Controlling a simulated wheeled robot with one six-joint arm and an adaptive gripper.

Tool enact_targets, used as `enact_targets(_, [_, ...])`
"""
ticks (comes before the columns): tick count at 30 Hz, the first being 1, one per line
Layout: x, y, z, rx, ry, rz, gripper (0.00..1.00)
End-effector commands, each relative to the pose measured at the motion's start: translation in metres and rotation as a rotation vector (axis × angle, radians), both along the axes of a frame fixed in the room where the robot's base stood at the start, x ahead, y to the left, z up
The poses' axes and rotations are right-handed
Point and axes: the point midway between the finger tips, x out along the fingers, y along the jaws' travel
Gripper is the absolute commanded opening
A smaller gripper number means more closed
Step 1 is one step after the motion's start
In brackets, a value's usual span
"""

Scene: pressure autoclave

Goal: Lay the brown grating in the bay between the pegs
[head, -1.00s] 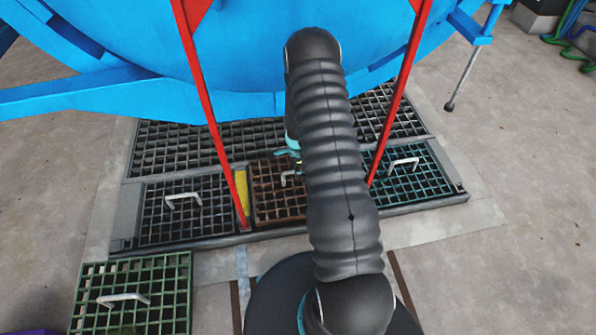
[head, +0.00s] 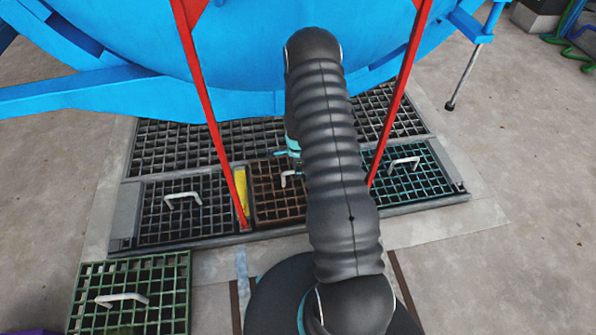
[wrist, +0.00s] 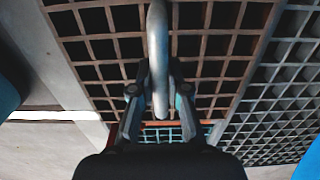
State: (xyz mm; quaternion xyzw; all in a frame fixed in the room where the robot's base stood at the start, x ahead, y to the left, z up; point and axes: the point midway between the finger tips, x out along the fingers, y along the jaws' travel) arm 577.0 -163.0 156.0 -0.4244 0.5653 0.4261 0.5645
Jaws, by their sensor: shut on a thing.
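The brown grating (head: 272,208) is in the head view between a dark grating (head: 190,215) on the left and a teal grating (head: 410,180) on the right. It looks about level with them; I cannot tell whether it rests fully down in the bay. My arm covers its right part. In the wrist view the brown grating (wrist: 105,48) fills the upper middle, and its pale handle (wrist: 158,45) runs between my fingers. My gripper (wrist: 159,92) is shut on that handle. I cannot make out the pegs clearly.
A yellow strip (head: 241,192) lies left of the brown grating. Two red bars (head: 209,115) (head: 400,90) slope down on either side of my arm. The blue vessel (head: 240,45) overhangs the back. A green grating (head: 130,290) with a handle lies at front left.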

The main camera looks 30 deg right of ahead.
Motion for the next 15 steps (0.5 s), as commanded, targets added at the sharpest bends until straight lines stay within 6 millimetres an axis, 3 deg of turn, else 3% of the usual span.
enact_targets(15, [0.0013,-0.0004,-0.0085,-0.001,-0.003,0.000,0.00])
